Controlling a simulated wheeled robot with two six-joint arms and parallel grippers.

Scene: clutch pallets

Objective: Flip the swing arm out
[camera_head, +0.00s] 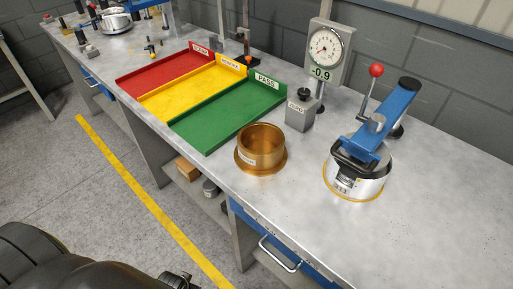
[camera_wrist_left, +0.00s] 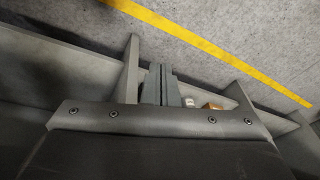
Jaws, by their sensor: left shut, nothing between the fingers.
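The blue swing arm (camera_head: 385,120) is at the right of the bench in the head view. A lever with a red ball knob (camera_head: 376,71) rises beside the swing arm. My left gripper (camera_wrist_left: 161,72) shows in the left wrist view with its fingers together and nothing between them. It is over the floor side, away from the swing arm. My right gripper is not in view.
The bench (camera_head: 440,225) holds a brass cup (camera_head: 261,150), a dial gauge (camera_head: 327,48), a ZERO block (camera_head: 300,112), and red (camera_head: 165,70), yellow (camera_head: 190,90) and green (camera_head: 228,112) trays. The front right bench top is clear. A drawer handle (camera_head: 279,254) sticks out in front.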

